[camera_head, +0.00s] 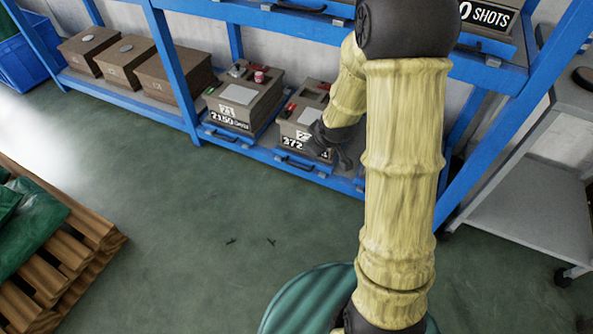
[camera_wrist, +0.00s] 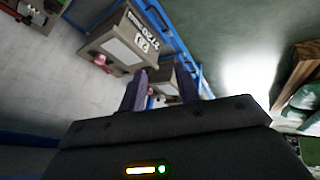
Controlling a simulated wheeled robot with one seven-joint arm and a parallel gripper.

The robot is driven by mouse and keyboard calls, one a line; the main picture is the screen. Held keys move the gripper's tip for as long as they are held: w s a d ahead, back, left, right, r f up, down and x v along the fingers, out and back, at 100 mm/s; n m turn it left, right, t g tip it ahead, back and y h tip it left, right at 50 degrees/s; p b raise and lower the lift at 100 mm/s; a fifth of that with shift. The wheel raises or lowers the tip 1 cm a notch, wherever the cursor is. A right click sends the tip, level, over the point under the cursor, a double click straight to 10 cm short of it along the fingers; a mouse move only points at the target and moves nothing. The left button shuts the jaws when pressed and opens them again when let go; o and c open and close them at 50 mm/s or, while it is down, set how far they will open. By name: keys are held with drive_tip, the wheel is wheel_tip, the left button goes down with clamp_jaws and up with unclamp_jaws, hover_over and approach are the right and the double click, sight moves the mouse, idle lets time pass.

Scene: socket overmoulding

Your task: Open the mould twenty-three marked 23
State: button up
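A brown-grey mould (camera_head: 292,116) with a white label and a counter plate starting 372 stands on the lower blue rack shelf. My gripper hides part of its front, and its number is only partly readable in the head view. The same mould appears upside down in the wrist view (camera_wrist: 117,48), with a number label that looks like 23. My gripper (camera_head: 329,143) is in front of its right side. In the wrist view my gripper's two dark fingers (camera_wrist: 161,76) are apart with nothing held between them. I cannot tell whether they touch anything.
A mould marked 2150 shots (camera_head: 243,98) stands left of it, with a red knob on top. Several plain brown boxes (camera_head: 124,62) stand farther left. A blue upright (camera_head: 172,65) divides the shelf. A wooden pallet (camera_head: 60,250) lies left.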

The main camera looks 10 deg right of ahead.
drive_tip(key=w+f+n+t+y+b, duration=0.1)
drive_tip(key=w+f+n+t+b, duration=0.15)
drive_tip(key=w+f, duration=0.4)
drive_tip(key=w+f+n+t+y+b, duration=0.1)
drive_tip(key=w+f+n, duration=0.25)
drive_tip(key=f, duration=0.55)
drive_tip(key=w+f+n+t+y+b, duration=0.1)
drive_tip(key=w+f+n+t+b, duration=0.2)
drive_tip(key=f, duration=0.5)
drive_tip(key=n+t+b, duration=0.2)
drive_tip(key=n+t, duration=0.1)
approach(297, 166)
wheel_tip(297, 166, up, 3)
drive_tip(key=s, duration=0.1)
drive_tip(key=s+f+n+t+b, duration=0.2)
drive_tip(key=s+f+t, duration=0.1)
drive_tip(key=s+f, duration=0.3)
drive_tip(key=shift+d+f, duration=0.3)
drive_tip(key=shift+f, duration=0.4)
drive_tip(key=shift+w+t+b, duration=0.1)
drive_tip(key=shift+t+b, duration=0.15)
drive_tip(key=shift+b, duration=0.05)
